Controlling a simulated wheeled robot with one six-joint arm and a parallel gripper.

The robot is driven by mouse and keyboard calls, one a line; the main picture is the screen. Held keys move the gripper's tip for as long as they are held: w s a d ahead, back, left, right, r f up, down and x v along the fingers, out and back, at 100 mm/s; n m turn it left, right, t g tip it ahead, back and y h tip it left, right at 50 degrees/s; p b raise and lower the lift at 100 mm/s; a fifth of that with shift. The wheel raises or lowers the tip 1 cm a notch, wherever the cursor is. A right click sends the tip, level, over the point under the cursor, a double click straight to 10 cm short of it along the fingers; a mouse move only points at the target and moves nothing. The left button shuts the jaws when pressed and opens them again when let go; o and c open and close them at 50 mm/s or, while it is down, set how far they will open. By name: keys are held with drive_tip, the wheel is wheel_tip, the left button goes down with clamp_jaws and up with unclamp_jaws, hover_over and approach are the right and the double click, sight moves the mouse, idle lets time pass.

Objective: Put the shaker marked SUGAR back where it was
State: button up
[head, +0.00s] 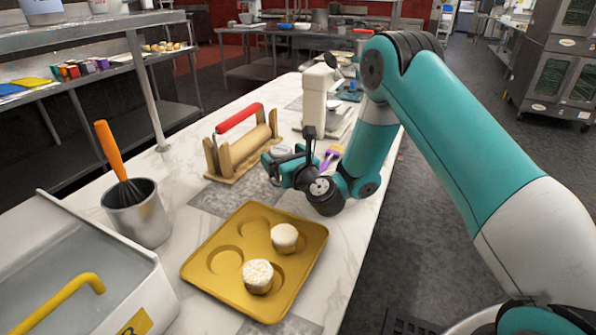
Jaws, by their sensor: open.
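My gripper (280,165) is over the middle of the counter, dark with teal parts, pointing left. It is open and I see nothing held in it. No label reading SUGAR can be made out. A small pale round item (281,152) shows just behind the gripper, partly hidden by it; I cannot tell whether it is a shaker.
A gold tray (228,289) in front holds two pale round items. A metal cup (143,217) holds an orange-handled whisk. A white bin (160,305) is front left. A purple utensil (331,155) lies by my arm.

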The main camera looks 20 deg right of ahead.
drive_tip(key=shift+s+d+f+b, duration=0.15)
drive_tip(key=shift+s+f+b, duration=0.2)
drive_tip(key=shift+f+b, duration=0.25)
drive_tip(key=s+b, duration=0.3)
drive_tip(key=b, duration=0.1)
drive_tip(key=s+d+b, duration=0.1)
drive_tip(key=s+b, duration=0.2)
drive_tip(key=b, duration=0.1)
drive_tip(key=s+b, duration=0.3)
drive_tip(key=b, duration=0.1)
drive_tip(key=shift+s+d+r, duration=0.1)
drive_tip(key=shift+d+r, duration=0.1)
drive_tip(key=shift+d, duration=0.2)
drive_tip(key=shift+s+d+r+b, duration=0.1)
drive_tip(key=shift+s+r+b, duration=0.15)
drive_tip(key=shift+s+b, duration=0.4)
drive_tip(key=shift+s, duration=0.1)
